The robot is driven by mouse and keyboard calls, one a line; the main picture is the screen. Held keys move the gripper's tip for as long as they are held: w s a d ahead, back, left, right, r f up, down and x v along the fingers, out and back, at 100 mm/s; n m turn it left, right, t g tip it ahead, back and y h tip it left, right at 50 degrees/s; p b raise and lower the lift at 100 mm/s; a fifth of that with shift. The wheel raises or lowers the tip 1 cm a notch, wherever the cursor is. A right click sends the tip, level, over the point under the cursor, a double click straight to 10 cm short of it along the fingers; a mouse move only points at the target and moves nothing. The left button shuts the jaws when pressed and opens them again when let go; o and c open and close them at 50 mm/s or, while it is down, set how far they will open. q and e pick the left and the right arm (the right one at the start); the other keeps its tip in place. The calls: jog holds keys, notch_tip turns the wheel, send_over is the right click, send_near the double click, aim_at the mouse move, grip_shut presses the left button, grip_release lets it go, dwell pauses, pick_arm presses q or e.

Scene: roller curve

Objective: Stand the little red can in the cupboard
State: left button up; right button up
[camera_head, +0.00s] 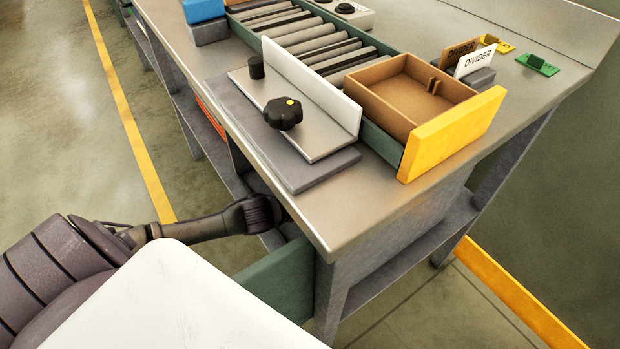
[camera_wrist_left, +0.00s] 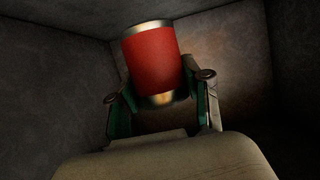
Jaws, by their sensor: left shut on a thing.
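The little red can (camera_wrist_left: 152,58) has metal bands at both ends and shows in the left wrist view between the fingers of my left gripper (camera_wrist_left: 158,88). The gripper is shut on it, with green finger pads at its sides. The can leans slightly in the picture. I cannot tell whether it touches a surface. Dark grey walls of the cupboard (camera_wrist_left: 60,70) surround it. In the head view my left arm reaches under the worktable beside an open green door (camera_head: 285,283); the gripper and can are hidden there. My right gripper is not in view.
The worktable (camera_head: 350,215) carries a roller track (camera_head: 300,35), a brown tray (camera_head: 385,90) with a yellow front (camera_head: 450,135), and a plate with a black knob (camera_head: 282,113). Divider cards (camera_head: 474,60) stand at the back right. The table edge overhangs my left arm.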

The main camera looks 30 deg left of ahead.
pick_arm(q)
jog(key=s+a+f, duration=0.1)
jog(key=a, duration=0.1)
jog(key=s+a+f+b, duration=0.1)
jog(key=a, duration=0.1)
jog(key=s+a+f, duration=0.1)
jog(key=a+f, duration=0.1)
jog(key=shift+f, duration=0.1)
jog(key=shift+a+f, duration=0.1)
jog(key=shift+a, duration=0.1)
jog(key=shift+f+b, duration=0.35)
jog(key=shift+b, duration=0.1)
jog(key=shift+f+b, duration=0.4)
jog(key=shift+f, duration=0.35)
jog(key=shift+f+b, duration=0.3)
jog(key=shift+f, duration=0.5)
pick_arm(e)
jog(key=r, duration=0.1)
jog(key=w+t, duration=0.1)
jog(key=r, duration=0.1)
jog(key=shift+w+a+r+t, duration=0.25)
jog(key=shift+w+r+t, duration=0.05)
pick_arm(q)
jog(key=shift+f, duration=0.15)
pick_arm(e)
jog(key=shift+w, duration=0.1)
